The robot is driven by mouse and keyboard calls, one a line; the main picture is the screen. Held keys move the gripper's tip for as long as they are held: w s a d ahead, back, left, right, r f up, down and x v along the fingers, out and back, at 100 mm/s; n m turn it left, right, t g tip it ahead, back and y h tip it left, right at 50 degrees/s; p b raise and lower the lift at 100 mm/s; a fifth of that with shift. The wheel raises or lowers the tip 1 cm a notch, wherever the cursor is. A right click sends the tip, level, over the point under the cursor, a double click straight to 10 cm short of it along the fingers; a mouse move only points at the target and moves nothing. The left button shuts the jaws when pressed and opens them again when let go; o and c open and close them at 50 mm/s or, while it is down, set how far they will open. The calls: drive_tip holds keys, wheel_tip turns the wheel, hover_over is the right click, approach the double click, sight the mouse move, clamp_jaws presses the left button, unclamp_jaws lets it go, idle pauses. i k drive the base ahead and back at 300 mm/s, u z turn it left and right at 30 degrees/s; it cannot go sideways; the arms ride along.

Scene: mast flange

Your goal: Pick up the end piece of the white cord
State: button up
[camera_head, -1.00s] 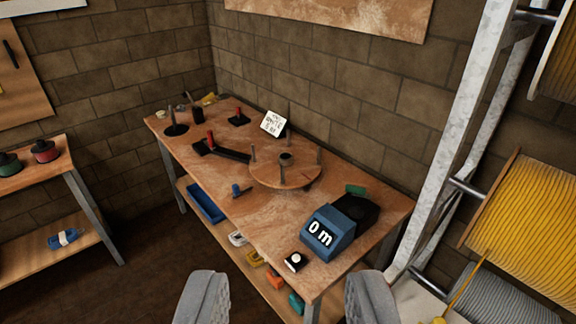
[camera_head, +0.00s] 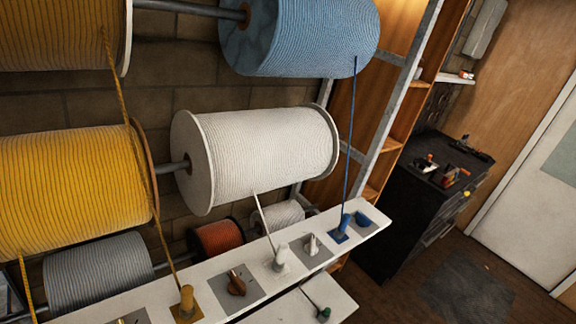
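The white cord is wound on a large white spool (camera_head: 262,152) in the middle of the rack. A length of white cord (camera_head: 263,212) hangs from the spool's underside to a white shelf board (camera_head: 215,307). There it meets a small pale end piece (camera_head: 281,257), which stands upright on the board. A white knob (camera_head: 312,243) on a grey plate is just right of it. My gripper does not show in this view.
Yellow spools (camera_head: 65,185) are at left, a blue spool (camera_head: 300,35) above. A yellow end piece (camera_head: 186,302) and a blue end piece (camera_head: 343,227) flank the white one along the board. A dark cabinet (camera_head: 415,205) stands at right, with open floor beside it.

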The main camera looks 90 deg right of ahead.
sight(278, 265)
drive_tip(key=z, duration=1.7)
drive_tip(key=k, duration=0.65)
drive_tip(key=z, duration=0.25)
drive_tip(key=i, duration=1)
